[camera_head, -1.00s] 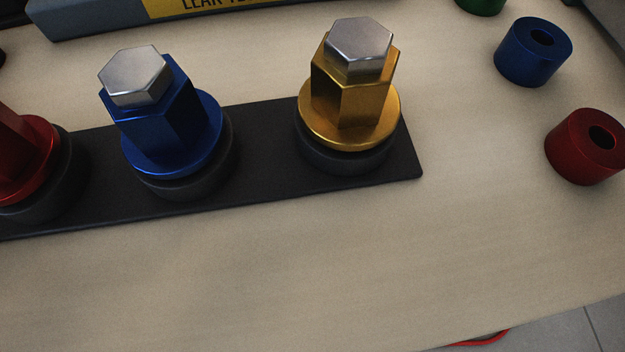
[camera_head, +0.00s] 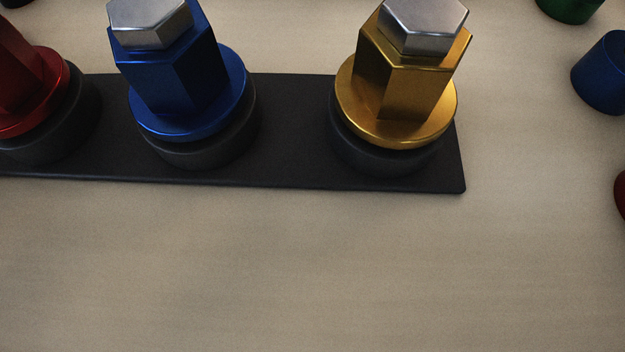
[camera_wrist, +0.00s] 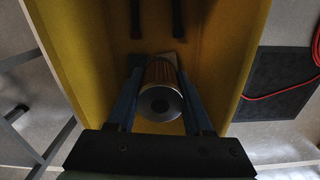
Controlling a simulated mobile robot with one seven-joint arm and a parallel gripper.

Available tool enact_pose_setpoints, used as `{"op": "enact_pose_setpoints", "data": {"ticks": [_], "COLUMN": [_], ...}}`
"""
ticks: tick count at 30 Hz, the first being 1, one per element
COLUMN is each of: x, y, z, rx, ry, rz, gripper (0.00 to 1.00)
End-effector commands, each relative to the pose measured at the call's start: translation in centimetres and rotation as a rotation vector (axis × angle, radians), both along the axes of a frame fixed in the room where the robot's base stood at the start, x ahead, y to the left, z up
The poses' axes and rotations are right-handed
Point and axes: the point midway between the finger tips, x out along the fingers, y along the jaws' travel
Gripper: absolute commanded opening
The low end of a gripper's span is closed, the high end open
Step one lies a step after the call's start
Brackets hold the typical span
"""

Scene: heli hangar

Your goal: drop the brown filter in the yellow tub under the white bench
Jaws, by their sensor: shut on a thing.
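My gripper (camera_wrist: 158,63) is shut on the brown filter (camera_wrist: 160,103), a cylinder with a brown side and a silver round end cap with a dark centre. In the wrist view both show against the inside of the yellow tub (camera_wrist: 233,55), between its walls. I cannot tell how far above the tub's floor the filter is. Two dark rod-like things (camera_wrist: 135,18) show at the tub's far end. A pale bench top (camera_head: 280,270), which may be the white bench, fills the head view; neither gripper nor tub shows there.
A black plate (camera_head: 295,150) on the bench carries red, blue (camera_head: 185,90) and gold (camera_head: 410,90) hex fittings. Blue (camera_head: 605,75) and green sockets stand at the right. In the wrist view a red cable (camera_wrist: 285,92) lies right of the tub, and grey bars (camera_wrist: 60,145) stand left.

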Motion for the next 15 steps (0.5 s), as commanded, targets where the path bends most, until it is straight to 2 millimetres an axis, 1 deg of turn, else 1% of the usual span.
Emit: {"op": "enact_pose_setpoints", "data": {"ticks": [1,6,10,15], "x": [0.0,0.0,0.0,-0.1], "y": [0.0,-0.1,-0.1,-0.2], "z": [-1.3,-3.2,-4.1,-4.5], "rx": [0.001,0.001,0.0,0.0], "ry": [0.0,0.001,0.002,0.002], "rz": [-0.002,-0.003,-0.004,-0.004], "gripper": [0.0,0.0,0.0,0.0]}}
